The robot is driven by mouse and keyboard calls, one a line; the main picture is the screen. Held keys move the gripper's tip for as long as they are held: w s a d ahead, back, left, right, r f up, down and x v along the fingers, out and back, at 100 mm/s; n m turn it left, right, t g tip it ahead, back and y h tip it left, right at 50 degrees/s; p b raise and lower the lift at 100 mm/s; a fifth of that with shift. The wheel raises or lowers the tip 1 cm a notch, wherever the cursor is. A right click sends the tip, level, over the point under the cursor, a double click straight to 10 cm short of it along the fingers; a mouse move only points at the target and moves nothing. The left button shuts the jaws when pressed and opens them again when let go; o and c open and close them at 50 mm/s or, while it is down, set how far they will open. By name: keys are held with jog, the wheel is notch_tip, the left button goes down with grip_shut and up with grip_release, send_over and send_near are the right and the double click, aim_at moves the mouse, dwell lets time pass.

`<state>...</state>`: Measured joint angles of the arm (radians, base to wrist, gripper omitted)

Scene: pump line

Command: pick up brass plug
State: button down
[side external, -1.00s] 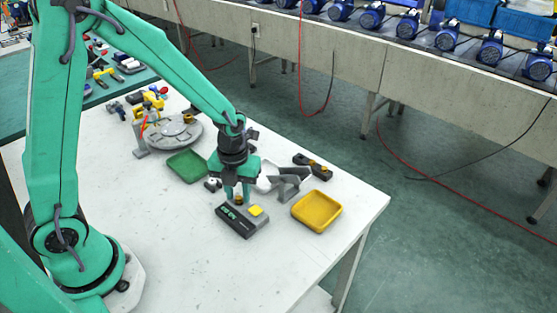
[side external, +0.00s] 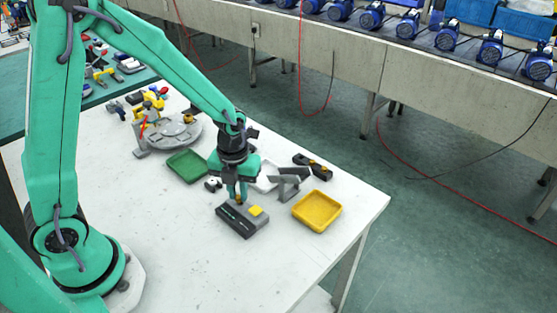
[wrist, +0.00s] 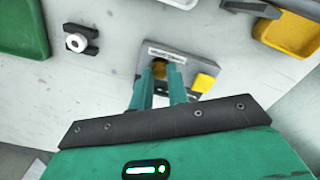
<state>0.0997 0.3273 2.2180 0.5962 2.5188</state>
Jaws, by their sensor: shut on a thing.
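The brass plug (wrist: 159,69) shows between my fingers in the wrist view, mostly hidden by them. It is at the top of a grey device (wrist: 202,64) with a yellow block (wrist: 203,83) on it. In the side view my gripper (side external: 239,196) points down over this device (side external: 236,221) and is shut on the plug. I cannot tell whether the plug still touches the device.
A green tray (side external: 187,166) lies left of my gripper and a yellow tray (side external: 317,211) right. A grey bracket (side external: 288,184) and a black block (side external: 313,165) with brass-coloured pieces stand behind. A round grey plate (side external: 174,132) is farther back. The front table is clear.

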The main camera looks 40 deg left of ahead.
aim_at(238, 197)
jog(key=shift+r, duration=0.55)
dwell(0.6)
jog(key=shift+r, duration=2.15)
jog(key=shift+w+d, duration=0.1)
jog(key=shift+d, duration=0.05)
